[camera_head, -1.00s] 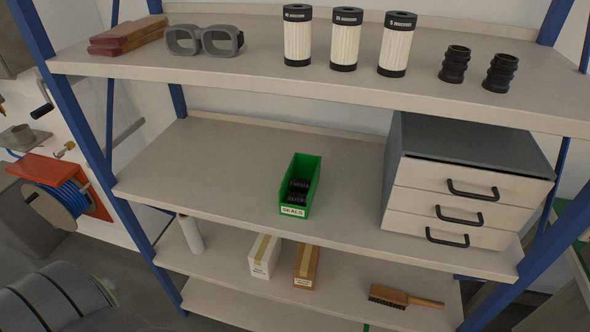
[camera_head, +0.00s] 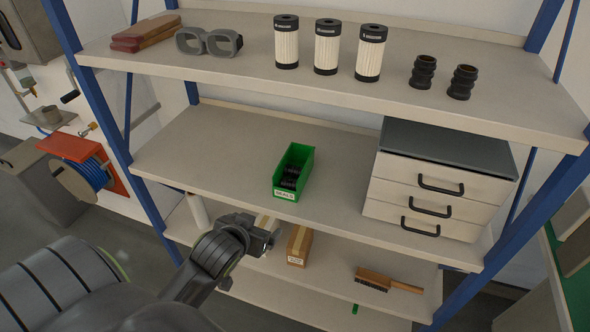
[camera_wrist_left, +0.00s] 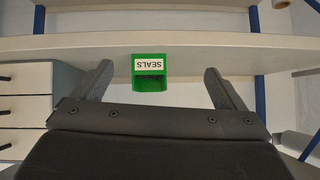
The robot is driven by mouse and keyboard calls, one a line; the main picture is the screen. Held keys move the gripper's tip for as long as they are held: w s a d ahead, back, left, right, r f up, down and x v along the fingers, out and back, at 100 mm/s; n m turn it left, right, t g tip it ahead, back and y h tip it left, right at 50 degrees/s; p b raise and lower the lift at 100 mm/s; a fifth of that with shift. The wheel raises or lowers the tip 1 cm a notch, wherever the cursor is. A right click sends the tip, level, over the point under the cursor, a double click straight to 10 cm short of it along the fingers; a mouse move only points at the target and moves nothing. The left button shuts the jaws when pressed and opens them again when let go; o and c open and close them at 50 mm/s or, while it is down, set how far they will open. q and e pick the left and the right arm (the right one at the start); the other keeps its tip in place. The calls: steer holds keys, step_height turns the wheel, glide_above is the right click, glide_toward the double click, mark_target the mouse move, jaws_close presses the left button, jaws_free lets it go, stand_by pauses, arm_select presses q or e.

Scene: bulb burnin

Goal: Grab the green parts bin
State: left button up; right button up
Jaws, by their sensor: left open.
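The green parts bin (camera_head: 302,173), labelled SEALS, stands on the middle shelf with several black rings in it. My left gripper (camera_head: 268,232) is in front of the shelf edge, below and a little left of the bin in the head view. In the left wrist view the bin (camera_wrist_left: 149,73) shows upside down, beyond and between the two spread fingers of the open gripper (camera_wrist_left: 158,85). The fingers do not touch it. My right gripper is not in view.
A drawer unit (camera_head: 440,180) stands right of the bin on the same shelf (camera_head: 215,150). The shelf left of the bin is clear. Boxes, including a brown one (camera_head: 300,246), and a brush (camera_head: 385,282) lie on the shelf below. Filters (camera_head: 327,47) stand above.

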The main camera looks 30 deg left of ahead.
arm_select(q)
steer(key=w+a+r+t, duration=0.1)
steer(key=w+r+t, duration=0.2)
steer(key=w+r, duration=0.4)
steer(key=shift+n, duration=0.3)
steer(key=p+x, duration=0.2)
steer(key=x, duration=0.9)
steer(key=shift+w+f, duration=0.1)
steer(key=shift+w, duration=0.15)
steer(key=shift+w+a+f, duration=0.15)
steer(key=shift+w+f, duration=0.1)
steer(key=shift+w, duration=0.25)
steer(key=shift+w+a+f+p, duration=0.15)
steer(key=shift+w+p, duration=0.15)
steer(key=shift+w, duration=0.4)
steer(key=shift+w+d+f+p, duration=0.15)
steer(key=shift+w+p, duration=0.2)
steer(key=shift+w, duration=0.3)
steer(key=shift+w+a+f+p, duration=0.2)
steer(key=shift+w+p, duration=0.1)
steer(key=shift+w, duration=0.4)
steer(key=shift+w+a+f, duration=0.15)
steer(key=shift+w+f, duration=0.05)
steer(key=shift+w, duration=0.3)
steer(key=c, duration=1.4)
